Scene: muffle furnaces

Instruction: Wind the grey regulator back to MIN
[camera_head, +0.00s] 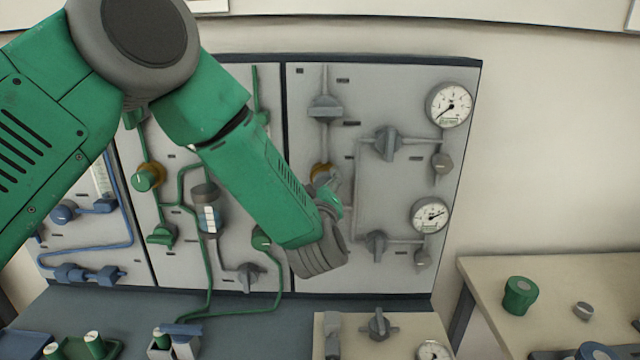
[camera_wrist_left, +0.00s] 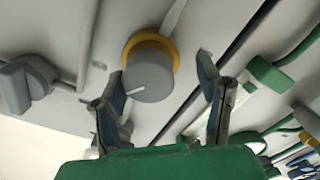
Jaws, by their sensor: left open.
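The grey regulator (camera_wrist_left: 150,76) is a round grey knob with a yellow collar, on the panel. In the wrist view it sits ahead of my left gripper (camera_wrist_left: 161,80), its white pointer line toward the left finger. The fingers are open on either side of the knob's picture; I cannot tell whether either touches it. In the head view my left gripper (camera_head: 327,184) is in front of the right panel and hides most of the regulator, leaving part of its yellow collar (camera_head: 319,170) visible. No MIN marking is readable. My right gripper is not in view.
Grey valve handles (camera_head: 388,143) and two dials (camera_head: 449,105) are right of my gripper. Green pipes and a green-and-yellow knob (camera_head: 146,177) are on the panel to the left. A bench with loose knobs (camera_head: 519,295) stands at right. Bare wall lies right of the panel.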

